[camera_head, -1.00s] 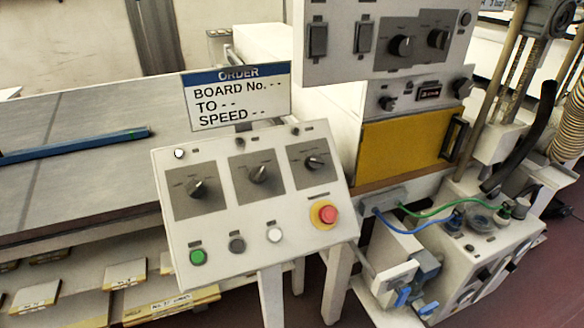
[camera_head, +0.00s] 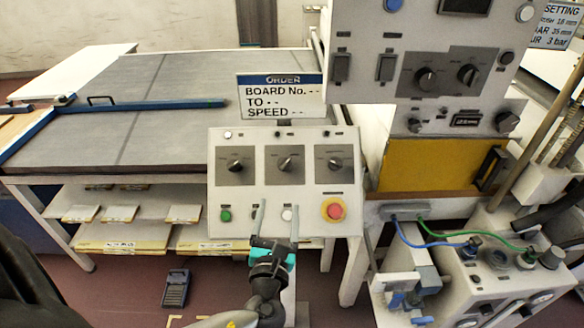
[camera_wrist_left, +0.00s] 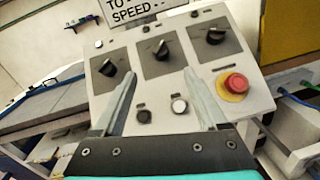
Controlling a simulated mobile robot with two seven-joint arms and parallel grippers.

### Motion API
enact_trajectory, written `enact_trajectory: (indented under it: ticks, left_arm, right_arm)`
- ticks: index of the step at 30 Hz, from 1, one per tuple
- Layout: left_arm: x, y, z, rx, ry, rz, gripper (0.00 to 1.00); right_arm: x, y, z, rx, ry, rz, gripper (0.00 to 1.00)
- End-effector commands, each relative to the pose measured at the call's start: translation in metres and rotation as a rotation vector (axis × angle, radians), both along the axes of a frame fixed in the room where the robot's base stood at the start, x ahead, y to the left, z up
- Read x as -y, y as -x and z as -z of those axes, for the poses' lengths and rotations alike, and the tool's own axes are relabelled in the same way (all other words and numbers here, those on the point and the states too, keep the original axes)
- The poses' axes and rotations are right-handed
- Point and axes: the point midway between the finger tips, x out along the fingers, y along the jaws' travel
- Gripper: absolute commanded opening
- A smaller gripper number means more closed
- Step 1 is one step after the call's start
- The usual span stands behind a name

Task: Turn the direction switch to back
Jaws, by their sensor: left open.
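The sloped white control panel (camera_head: 250,195) carries three black rotary switches on grey plates: a left knob (camera_head: 236,165), a middle knob (camera_head: 286,164) and a right knob (camera_head: 335,163). Their labels are too small to read, so I cannot tell which is the direction switch. My left gripper (camera_head: 278,208) is open and empty in front of the panel's lower middle, below the middle knob. In the left wrist view its fingers (camera_wrist_left: 160,80) point up toward the middle knob (camera_wrist_left: 161,51), with no knob held between them. My right gripper is not in view.
Along the panel's lower row are a green button (camera_head: 226,216), a white button (camera_head: 288,214) and a red emergency stop (camera_head: 334,209). An order sign (camera_head: 281,97) stands behind the panel. A yellow door (camera_head: 425,155) is to the right. A grey belt table (camera_head: 150,100) is left.

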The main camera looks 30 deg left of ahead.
Motion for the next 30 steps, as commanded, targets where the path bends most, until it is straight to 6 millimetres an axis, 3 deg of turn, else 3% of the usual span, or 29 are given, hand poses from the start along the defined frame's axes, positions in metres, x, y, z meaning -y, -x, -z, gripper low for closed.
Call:
enact_trajectory:
  ticks: [5,18,24,30]
  left_arm:
    - [-0.015,-0.031,-0.001,0.002,0.0,-0.001,0.75]
    - [-0.051,-0.103,0.0,0.001,0.003,-0.002,0.75]
    - [-0.059,-0.12,0.001,0.0,0.005,0.0,0.75]
    - [-0.061,-0.125,0.001,-0.002,0.006,0.0,0.75]
  right_arm:
    - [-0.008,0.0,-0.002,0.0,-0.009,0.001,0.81]
    - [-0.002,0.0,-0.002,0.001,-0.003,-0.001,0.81]
    - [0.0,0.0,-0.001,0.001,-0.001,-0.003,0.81]
    - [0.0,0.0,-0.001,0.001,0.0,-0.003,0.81]
